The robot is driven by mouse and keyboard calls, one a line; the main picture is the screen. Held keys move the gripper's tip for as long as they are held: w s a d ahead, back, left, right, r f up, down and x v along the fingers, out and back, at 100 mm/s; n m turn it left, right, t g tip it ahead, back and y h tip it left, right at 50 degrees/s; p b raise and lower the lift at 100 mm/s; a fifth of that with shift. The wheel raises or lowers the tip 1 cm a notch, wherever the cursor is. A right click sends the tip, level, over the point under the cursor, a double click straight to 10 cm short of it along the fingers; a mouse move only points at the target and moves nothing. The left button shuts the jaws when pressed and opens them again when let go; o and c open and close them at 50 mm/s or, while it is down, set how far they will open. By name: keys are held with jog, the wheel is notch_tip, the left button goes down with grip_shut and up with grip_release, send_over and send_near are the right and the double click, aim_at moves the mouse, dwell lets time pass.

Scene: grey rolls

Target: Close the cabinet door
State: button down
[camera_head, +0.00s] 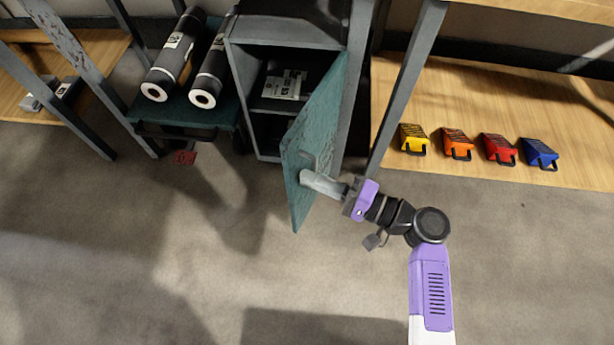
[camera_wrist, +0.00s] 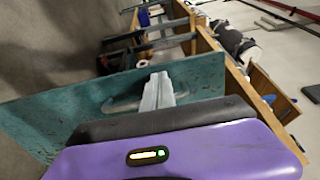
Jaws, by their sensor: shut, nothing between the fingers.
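The grey cabinet (camera_head: 258,100) stands against the shelving at top centre, with a shelf and a label visible inside. Its teal door (camera_head: 318,130) is swung open toward me, hinged on the cabinet's right side. The door also crosses the wrist view (camera_wrist: 60,105), with a handle (camera_wrist: 120,104) on its face. My gripper (camera_head: 304,178) is shut and empty, at the outer right face of the door near the handle (camera_head: 307,160). Its fingers (camera_wrist: 158,92) point at the door in the wrist view. I cannot tell whether they touch it.
Dark rolls (camera_head: 175,55) lie on a teal cart (camera_head: 190,118) left of the cabinet. A wooden shelf (camera_head: 480,100) at right bears yellow (camera_head: 413,138), orange (camera_head: 457,143), red (camera_head: 500,148) and blue (camera_head: 540,153) boxes. A grey post stands right of the door. The floor in front is clear.

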jog(key=shift+x, duration=0.8)
